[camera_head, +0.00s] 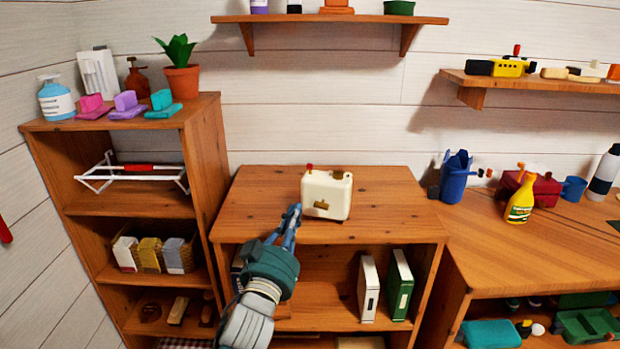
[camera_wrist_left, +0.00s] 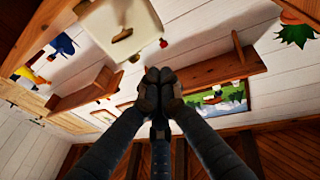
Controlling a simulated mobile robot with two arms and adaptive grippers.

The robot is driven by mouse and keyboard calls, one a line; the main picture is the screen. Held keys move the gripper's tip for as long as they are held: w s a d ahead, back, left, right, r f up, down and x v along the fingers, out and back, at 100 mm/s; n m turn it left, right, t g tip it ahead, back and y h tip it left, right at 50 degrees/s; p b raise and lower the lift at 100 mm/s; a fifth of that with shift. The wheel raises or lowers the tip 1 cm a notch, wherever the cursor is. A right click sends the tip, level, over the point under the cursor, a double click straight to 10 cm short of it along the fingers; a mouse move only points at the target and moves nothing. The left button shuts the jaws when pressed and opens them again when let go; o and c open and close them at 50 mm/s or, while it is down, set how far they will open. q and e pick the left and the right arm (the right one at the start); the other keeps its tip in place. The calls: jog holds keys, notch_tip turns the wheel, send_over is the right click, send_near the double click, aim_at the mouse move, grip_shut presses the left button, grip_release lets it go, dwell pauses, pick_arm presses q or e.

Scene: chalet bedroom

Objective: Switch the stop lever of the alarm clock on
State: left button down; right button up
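The alarm clock (camera_head: 322,198) is a cream box standing upright on the middle wooden cabinet. A small red knob (camera_head: 309,168) sits on its top left, a brass piece (camera_head: 337,174) on its top right, and a dark brass piece on its front. Which of these is the stop lever I cannot tell. My left gripper (camera_head: 292,212) is just left of the clock, pointing up, and seems apart from it. In the left wrist view its fingertips (camera_wrist_left: 158,80) are together with nothing visible between them, and the clock (camera_wrist_left: 110,25) shows at upper left. My right gripper is out of view.
The cabinet top (camera_head: 390,205) is clear right of the clock. A taller shelf unit (camera_head: 208,140) with a potted plant (camera_head: 182,75) stands at left. A wall shelf (camera_head: 330,18) hangs above.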

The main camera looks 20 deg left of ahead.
pick_arm(q)
jog(key=p, duration=0.2)
send_near(310, 169)
jog(key=w+r, duration=0.1)
jog(key=w, duration=0.5)
jog(key=shift+w+d+r, duration=0.25)
jog(key=shift+w+r, duration=0.1)
jog(key=shift+w, duration=0.05)
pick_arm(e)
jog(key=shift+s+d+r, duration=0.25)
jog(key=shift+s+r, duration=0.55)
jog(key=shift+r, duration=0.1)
